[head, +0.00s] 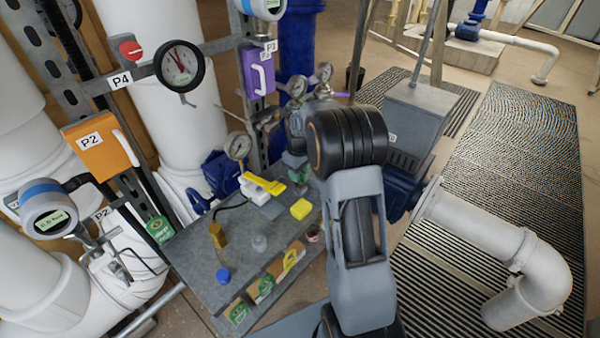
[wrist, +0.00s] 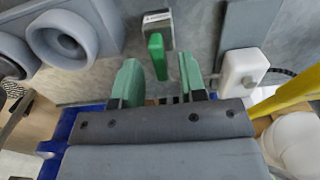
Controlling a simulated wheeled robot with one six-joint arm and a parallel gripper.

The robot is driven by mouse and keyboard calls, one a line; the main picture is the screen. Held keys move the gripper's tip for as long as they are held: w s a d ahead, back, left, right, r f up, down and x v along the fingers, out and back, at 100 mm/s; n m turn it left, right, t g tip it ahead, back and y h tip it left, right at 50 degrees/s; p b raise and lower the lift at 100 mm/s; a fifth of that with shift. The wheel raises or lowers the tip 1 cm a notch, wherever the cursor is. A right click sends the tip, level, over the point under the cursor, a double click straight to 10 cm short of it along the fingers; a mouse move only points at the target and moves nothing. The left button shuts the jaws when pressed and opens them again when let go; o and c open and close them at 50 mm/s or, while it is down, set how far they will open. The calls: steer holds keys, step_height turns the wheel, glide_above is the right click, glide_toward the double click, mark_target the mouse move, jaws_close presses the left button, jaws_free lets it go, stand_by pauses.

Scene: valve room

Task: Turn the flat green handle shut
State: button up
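The flat green handle (wrist: 157,57) shows in the wrist view as a narrow upright bar below a small grey and white block (wrist: 158,28). My gripper (wrist: 158,68) has green fingertips that stand apart, one on each side of the handle's lower end in the picture. How deep the handle lies between the fingers is hard to tell. In the head view my arm covers most of this spot, and I cannot make out the handle there.
In the wrist view, a white box (wrist: 243,70) and a yellow lever (wrist: 288,95) are close on the right; grey round fittings (wrist: 62,40) are at left. In the head view, a grey bench (head: 190,255) carries a yellow block (head: 301,208) and a blue cap (head: 223,275).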

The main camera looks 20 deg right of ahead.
steer(key=shift+f, duration=0.35)
jaws_close()
